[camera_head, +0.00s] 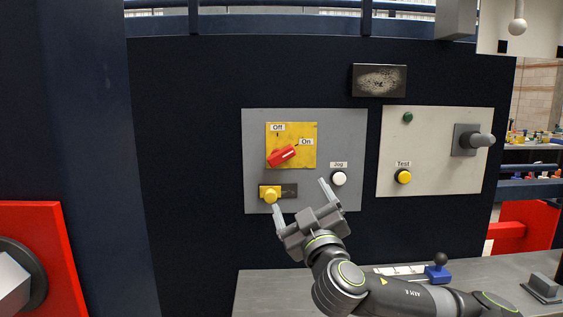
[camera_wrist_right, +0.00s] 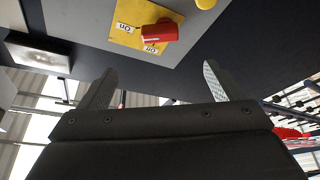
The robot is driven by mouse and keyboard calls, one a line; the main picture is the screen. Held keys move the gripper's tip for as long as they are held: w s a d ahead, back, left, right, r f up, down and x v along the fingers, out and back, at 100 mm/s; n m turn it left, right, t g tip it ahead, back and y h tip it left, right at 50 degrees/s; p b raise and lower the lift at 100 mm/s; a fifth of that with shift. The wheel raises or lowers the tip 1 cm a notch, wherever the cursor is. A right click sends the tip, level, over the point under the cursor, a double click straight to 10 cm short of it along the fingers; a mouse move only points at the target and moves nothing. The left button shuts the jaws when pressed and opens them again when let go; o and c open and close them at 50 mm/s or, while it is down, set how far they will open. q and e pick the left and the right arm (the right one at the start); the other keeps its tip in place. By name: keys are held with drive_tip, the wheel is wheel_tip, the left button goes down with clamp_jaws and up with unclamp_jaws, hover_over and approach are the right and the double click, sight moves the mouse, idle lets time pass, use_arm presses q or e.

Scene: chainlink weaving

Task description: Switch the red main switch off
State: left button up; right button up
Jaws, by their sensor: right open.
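The red main switch (camera_head: 281,156) sits on a yellow plate (camera_head: 302,133) with labels "Off" (camera_head: 277,127) and "On" (camera_head: 306,142). Its handle is tilted, with its upper right end toward the "On" label. In the right wrist view the red switch (camera_wrist_right: 158,32) shows near the top. My right gripper (camera_head: 300,198) is open and empty, below the switch in the head view, with its fingers pointing up toward the panel. It is apart from the switch in the wrist view. My left gripper is not in view.
A yellow knob (camera_head: 270,195) and a white "Jog" button (camera_head: 339,178) lie near my right fingers on the grey panel (camera_head: 349,127). A second panel (camera_head: 434,136) at right carries a yellow "Test" button (camera_head: 403,177) and a grey lever (camera_head: 481,140). A blue joystick (camera_head: 438,273) stands on the ledge below.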

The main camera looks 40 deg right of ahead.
sight(283, 159)
drive_tip(key=p+x, duration=0.3)
drive_tip(key=x, duration=1.1)
drive_tip(key=shift+w+d, duration=0.2)
drive_tip(key=shift+w, duration=0.05)
drive_tip(key=shift+w+d+r, duration=0.1)
drive_tip(key=shift+w+d, duration=0.05)
drive_tip(key=shift+w, duration=0.1)
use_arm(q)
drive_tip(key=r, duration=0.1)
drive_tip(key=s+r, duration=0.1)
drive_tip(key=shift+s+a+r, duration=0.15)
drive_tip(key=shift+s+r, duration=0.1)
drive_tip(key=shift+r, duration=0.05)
use_arm(e)
drive_tip(key=shift+w+d+r, duration=0.1)
drive_tip(key=shift+w, duration=0.2)
drive_tip(key=c, duration=1)
